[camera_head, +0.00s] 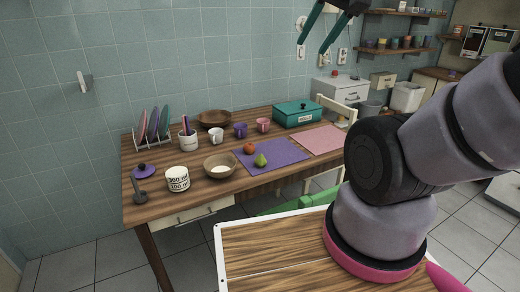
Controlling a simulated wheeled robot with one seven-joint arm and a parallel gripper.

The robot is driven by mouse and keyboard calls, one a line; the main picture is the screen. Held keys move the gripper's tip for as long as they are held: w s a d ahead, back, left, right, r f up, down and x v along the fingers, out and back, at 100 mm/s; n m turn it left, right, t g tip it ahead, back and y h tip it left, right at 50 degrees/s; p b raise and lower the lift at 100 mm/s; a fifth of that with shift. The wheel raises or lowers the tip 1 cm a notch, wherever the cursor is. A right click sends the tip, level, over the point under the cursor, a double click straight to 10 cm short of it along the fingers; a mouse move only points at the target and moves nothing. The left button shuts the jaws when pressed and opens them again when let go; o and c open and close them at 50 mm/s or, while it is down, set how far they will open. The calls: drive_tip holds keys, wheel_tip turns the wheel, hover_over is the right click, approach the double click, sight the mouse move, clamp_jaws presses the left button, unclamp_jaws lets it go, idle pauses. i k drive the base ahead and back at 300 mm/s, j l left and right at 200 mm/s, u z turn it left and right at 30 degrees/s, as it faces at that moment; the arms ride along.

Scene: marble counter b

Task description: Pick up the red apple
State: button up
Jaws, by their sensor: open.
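A small round orange-red fruit (249,148), which may be the red apple, sits on the purple placemat (285,154) on the wooden table. It is too small to tell for sure. A green pear (261,160) stands just in front of it, close by on the same mat. My gripper (313,46) shows at the top of the view, with its two teal fingers apart and nothing between them. It is high above the table, well away from the fruit.
A wooden bowl (220,166) stands left of the fruit and a purple mug (240,130) behind it. A pink mug (263,125), white mug (216,136), teal box (297,113) and dish rack (153,140) stand farther back. The pink placemat (320,140) is bare.

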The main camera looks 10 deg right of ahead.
sight(249, 148)
drive_tip(key=i+j, duration=0.15)
drive_tip(key=j, duration=0.2)
drive_tip(key=i+j+z, duration=0.1)
drive_tip(key=j, duration=0.25)
drive_tip(key=i+j+z, duration=0.1)
drive_tip(key=j, duration=0.25)
drive_tip(key=i+j, duration=0.15)
drive_tip(key=j, duration=0.2)
